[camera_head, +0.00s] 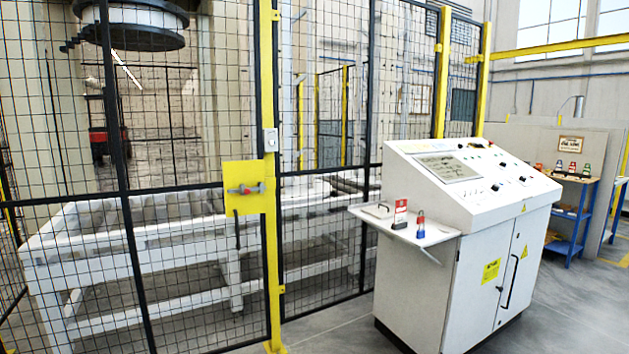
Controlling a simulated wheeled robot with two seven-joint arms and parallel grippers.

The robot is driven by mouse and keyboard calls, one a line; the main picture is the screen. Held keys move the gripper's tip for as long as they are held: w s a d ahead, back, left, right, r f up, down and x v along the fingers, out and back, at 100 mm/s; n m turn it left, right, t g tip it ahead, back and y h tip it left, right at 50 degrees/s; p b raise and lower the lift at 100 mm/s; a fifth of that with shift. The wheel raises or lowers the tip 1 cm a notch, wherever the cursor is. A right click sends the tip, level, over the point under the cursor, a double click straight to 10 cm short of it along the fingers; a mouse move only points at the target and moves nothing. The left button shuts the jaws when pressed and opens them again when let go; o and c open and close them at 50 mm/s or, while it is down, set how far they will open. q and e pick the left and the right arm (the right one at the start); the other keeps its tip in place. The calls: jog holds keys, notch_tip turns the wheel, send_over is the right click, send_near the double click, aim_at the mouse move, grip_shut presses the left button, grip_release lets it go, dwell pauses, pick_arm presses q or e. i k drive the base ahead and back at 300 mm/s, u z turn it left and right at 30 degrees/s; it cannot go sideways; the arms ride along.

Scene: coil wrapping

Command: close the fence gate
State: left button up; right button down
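The fence gate is a black wire-mesh panel (185,150) at the left, in a dark frame. Its right edge lies at the yellow post (268,120), and I see no clear gap there. A yellow latch plate (243,188) with a red and grey handle (246,189) sits at that edge. A small grey box (270,140) is fixed on the post above the plate. Neither of my grippers shows in the head view.
A white control console (465,200) with a side shelf stands right of the post. A white roller conveyor (140,235) is behind the mesh. A blue shelf (575,215) stands far right. Grey floor (335,332) is free in front.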

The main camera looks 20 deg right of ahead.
aim_at(237, 174)
jog(key=z, duration=0.5)
jog(key=i, duration=1.55)
jog(key=u, duration=0.65)
